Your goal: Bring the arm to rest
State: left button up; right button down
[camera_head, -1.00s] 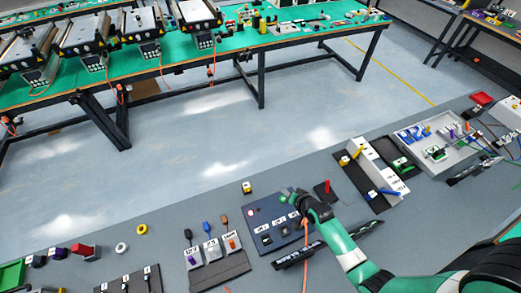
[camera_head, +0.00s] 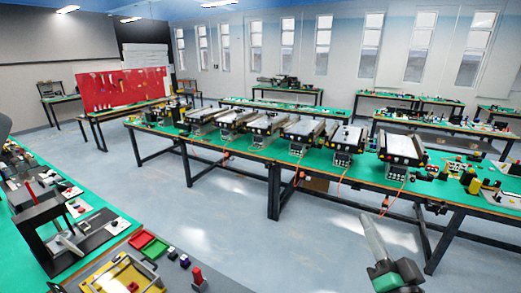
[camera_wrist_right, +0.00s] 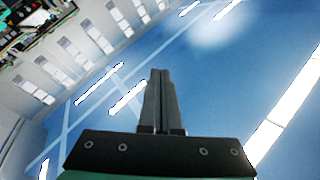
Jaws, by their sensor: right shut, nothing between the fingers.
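My right gripper (camera_wrist_right: 160,73) is in the middle of the right wrist view. Its two dark fingers are shut together with nothing between them. It is raised and points toward the blue ceiling and its bright lamps, clear of any table. In the head view, part of my right arm (camera_head: 376,240), pale grey, green and black, stands upright at the lower right; the fingers cannot be made out there. My left gripper is not in view.
A long green table (camera_head: 230,153) with several mini conveyors (camera_head: 302,130) crosses the middle. The near bench at lower left holds a black stand (camera_head: 40,222), a green tray (camera_head: 155,250), a red tray (camera_head: 141,239) and a yellow frame (camera_head: 122,276). Open floor (camera_head: 225,215) lies between.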

jog(key=s+a+r+n+t+y, duration=0.1)
jog(key=s+a+r+t, duration=0.15)
jog(key=r, duration=0.45)
jog(key=s+a+r+n+t+y, duration=0.1)
jog(key=s+a+r+n, duration=0.15)
jog(key=r, duration=0.45)
jog(key=s+a+r+n+t+y, duration=0.15)
jog(key=s+r+n+t, duration=0.3)
jog(key=s+r, duration=0.85)
notch_tip(320, 180, up, 14)
jog(key=p, duration=1.4)
jog(key=shift+w+a+f+g, duration=0.25)
jog(key=shift+w+a+g, duration=0.1)
jog(key=shift+a+g, duration=0.05)
